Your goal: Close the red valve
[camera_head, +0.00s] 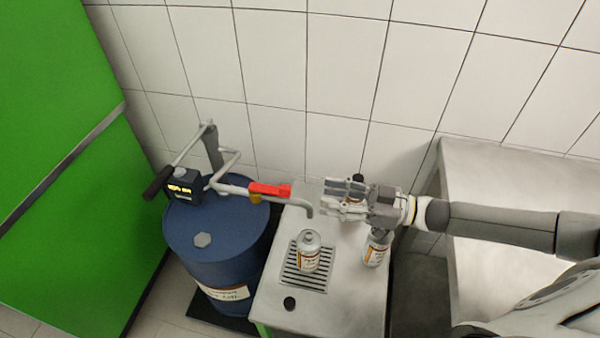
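The red valve (270,190) is a red lever lying along the grey pipe that runs from the pump on the blue drum (215,240) to a downturned spout (303,206). My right gripper (326,201) comes in from the right and points left at the lever. Its tips are a short way right of the lever's end, apart from it as far as I can see. Its fingers appear spread with nothing between them. My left gripper is not in view.
A white bottle (309,252) stands on the drain grate (289,272) below the spout. Another bottle (376,250) stands under my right gripper, and a third is partly hidden behind it. A green cabinet (60,150) is at left, a steel table (520,170) at right, a tiled wall behind.

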